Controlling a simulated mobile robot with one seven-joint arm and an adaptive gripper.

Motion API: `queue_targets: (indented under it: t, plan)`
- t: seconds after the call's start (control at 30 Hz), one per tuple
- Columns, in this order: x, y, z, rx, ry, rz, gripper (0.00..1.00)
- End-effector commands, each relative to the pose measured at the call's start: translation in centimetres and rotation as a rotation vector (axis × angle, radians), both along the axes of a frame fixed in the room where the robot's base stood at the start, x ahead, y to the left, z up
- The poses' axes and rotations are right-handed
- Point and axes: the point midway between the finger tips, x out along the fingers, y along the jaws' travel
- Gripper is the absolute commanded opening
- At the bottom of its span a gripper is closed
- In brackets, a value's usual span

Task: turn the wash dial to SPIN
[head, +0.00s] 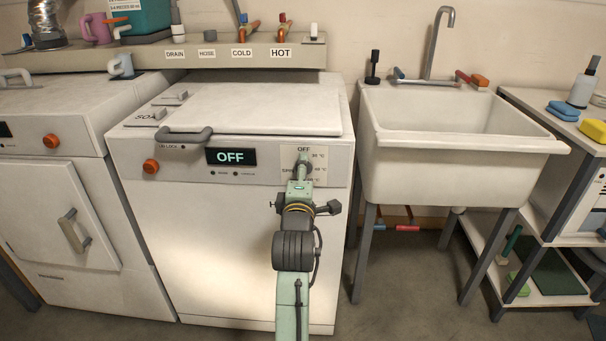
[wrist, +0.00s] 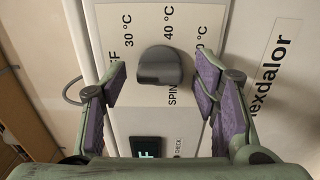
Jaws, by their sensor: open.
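The wash dial (wrist: 160,66) is a dark grey knob on the white control panel of the washer (head: 240,250). In the wrist view the panel is turned sideways, with 30 °C and 40 °C above the dial and SPIN just below it. OFF is partly covered by the left finger, and another temperature label by the right finger. My gripper (wrist: 161,76) is open, its purple pads on either side of the dial with gaps visible. In the head view my gripper (head: 303,168) largely hides the dial. The display (head: 231,157) reads OFF. I cannot tell the dial's pointer direction.
An orange knob (head: 150,166) sits on the panel's left side. A grey lid handle (head: 184,136) projects above the panel. A white sink (head: 455,150) stands to the right, and another white machine (head: 60,200) to the left. The floor between washer and sink is clear.

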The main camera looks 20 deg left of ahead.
Motion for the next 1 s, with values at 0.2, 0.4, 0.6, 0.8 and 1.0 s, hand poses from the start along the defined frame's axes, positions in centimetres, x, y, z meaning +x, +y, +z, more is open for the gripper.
queue_targets:
  t: [0.2,0.4,0.6,0.8,1.0]
  plan:
    - [-0.03,0.00,0.00,0.000,0.000,0.000,0.52]
    - [-0.04,0.00,-0.01,0.000,0.000,0.000,0.38]
    - [-0.05,0.00,0.00,0.001,0.000,0.000,0.25]
    - [-0.05,0.00,-0.01,0.001,0.000,0.000,0.12]
    - [-0.05,0.00,-0.01,0.004,0.001,0.000,0.07]
